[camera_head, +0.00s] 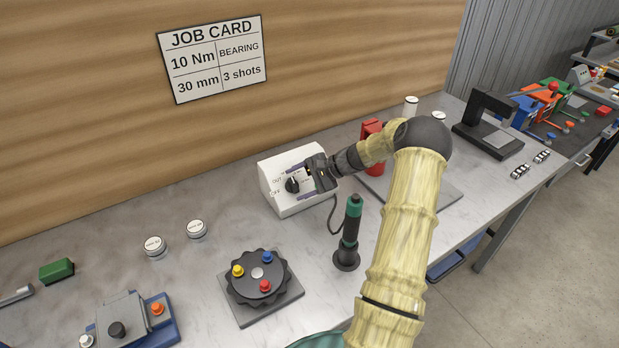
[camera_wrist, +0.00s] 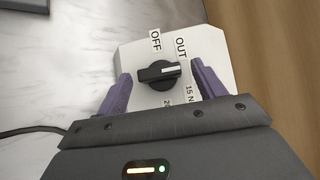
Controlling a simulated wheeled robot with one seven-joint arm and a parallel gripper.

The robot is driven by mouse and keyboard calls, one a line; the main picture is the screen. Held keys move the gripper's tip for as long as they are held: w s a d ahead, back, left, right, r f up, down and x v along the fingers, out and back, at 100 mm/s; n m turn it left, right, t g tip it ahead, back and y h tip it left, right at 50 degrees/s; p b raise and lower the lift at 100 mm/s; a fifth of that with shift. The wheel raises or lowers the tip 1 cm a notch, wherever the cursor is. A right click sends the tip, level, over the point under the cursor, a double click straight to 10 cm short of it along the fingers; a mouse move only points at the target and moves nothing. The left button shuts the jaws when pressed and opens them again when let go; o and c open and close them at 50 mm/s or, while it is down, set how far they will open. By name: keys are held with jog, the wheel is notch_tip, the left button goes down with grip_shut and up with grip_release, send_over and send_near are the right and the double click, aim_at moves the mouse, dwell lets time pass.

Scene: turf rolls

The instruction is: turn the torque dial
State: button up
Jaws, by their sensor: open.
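The torque dial (camera_head: 292,186) is a black knob on the sloped face of a white box (camera_head: 282,208). In the wrist view the dial (camera_wrist: 156,76) has a bar with a white mark at its right end, pointing between the OUT and 15 N labels. OFF is above it and a partly hidden label starting with 2 is below. My gripper (camera_wrist: 160,70) is open, with one purple finger on each side of the dial and gaps to both. The right finger may cover part of the scale. In the head view my gripper (camera_head: 294,181) reaches the box from the right.
A job card (camera_head: 213,58) on the wall reads 10 Nm, bearing, 30 mm, 3 shots. A green-topped driver (camera_head: 351,228) stands in front of the box, with a cable near it. A round black fixture (camera_head: 258,278) with coloured knobs is front left. A red object (camera_head: 371,130) stands behind my arm.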

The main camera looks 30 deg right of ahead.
jog(key=b+v, duration=0.3)
jog(key=v, duration=1.4)
jog(key=shift+d, duration=0.15)
jog(key=s+a+f+n+g+h, duration=0.1)
jog(key=s+a+n+g+h, duration=0.15)
jog(key=a, duration=0.75)
jog(key=s+a+f+n+g+h, duration=0.1)
jog(key=a+f+n+g+h, duration=0.15)
jog(key=a, duration=0.65)
jog(key=s+a+n+t+h, duration=0.1)
jog(key=s+a+n+h, duration=0.3)
jog(key=s+a+n, duration=0.5)
jog(key=s+a, duration=0.3)
jog(key=s, duration=0.2)
jog(key=shift+s+r, duration=0.2)
jog(key=shift+s, duration=0.15)
jog(key=shift+a, duration=0.1)
